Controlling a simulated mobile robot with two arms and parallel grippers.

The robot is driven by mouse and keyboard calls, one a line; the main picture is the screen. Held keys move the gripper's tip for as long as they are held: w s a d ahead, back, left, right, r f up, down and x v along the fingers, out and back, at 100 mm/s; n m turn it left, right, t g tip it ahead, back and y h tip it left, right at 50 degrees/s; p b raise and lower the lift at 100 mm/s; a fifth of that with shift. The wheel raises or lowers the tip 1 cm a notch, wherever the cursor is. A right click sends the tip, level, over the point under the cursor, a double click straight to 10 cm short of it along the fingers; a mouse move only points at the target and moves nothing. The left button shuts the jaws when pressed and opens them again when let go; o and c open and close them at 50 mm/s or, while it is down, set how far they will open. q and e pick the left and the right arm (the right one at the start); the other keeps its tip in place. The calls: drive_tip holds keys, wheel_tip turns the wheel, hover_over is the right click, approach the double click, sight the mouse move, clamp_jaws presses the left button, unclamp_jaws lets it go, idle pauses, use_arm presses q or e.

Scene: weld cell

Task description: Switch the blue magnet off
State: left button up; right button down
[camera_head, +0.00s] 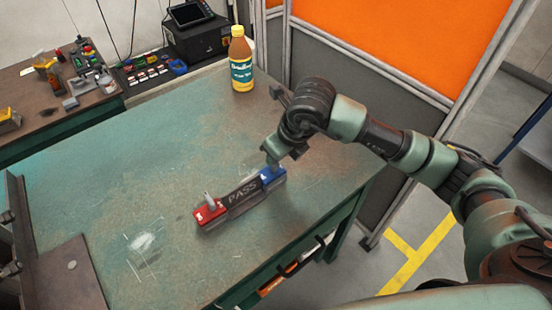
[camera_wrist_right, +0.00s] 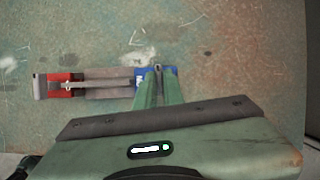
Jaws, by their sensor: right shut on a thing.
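The blue magnet (camera_head: 268,178) sits at the right end of a dark bar marked PASS (camera_head: 242,191), flat on the green worktable. A red magnet (camera_head: 208,211) with an upright metal lever sits at the bar's left end. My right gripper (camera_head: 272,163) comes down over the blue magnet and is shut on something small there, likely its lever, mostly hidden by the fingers. In the right wrist view the fingers (camera_wrist_right: 158,72) meet at the blue magnet (camera_wrist_right: 142,73), with the red magnet (camera_wrist_right: 65,84) to the left. My left gripper is not in view.
A bottle with a yellow cap area (camera_head: 241,60) stands at the table's back edge. A dark metal plate (camera_head: 62,275) lies at the front left. The table (camera_head: 130,180) is clear around the bar. An orange screen (camera_head: 400,35) stands behind.

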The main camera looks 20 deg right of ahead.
drive_tip(key=shift+a+f+m+b, duration=0.1)
drive_tip(key=shift+m+b, duration=0.2)
drive_tip(key=shift+m, duration=0.3)
drive_tip(key=c, duration=1.5)
unclamp_jaws()
drive_tip(key=shift+r, duration=0.2)
drive_tip(key=v, duration=0.7)
drive_tip(key=shift+s+a+r+b, duration=0.15)
drive_tip(key=shift+r+b, duration=0.1)
drive_tip(key=shift+b, duration=0.1)
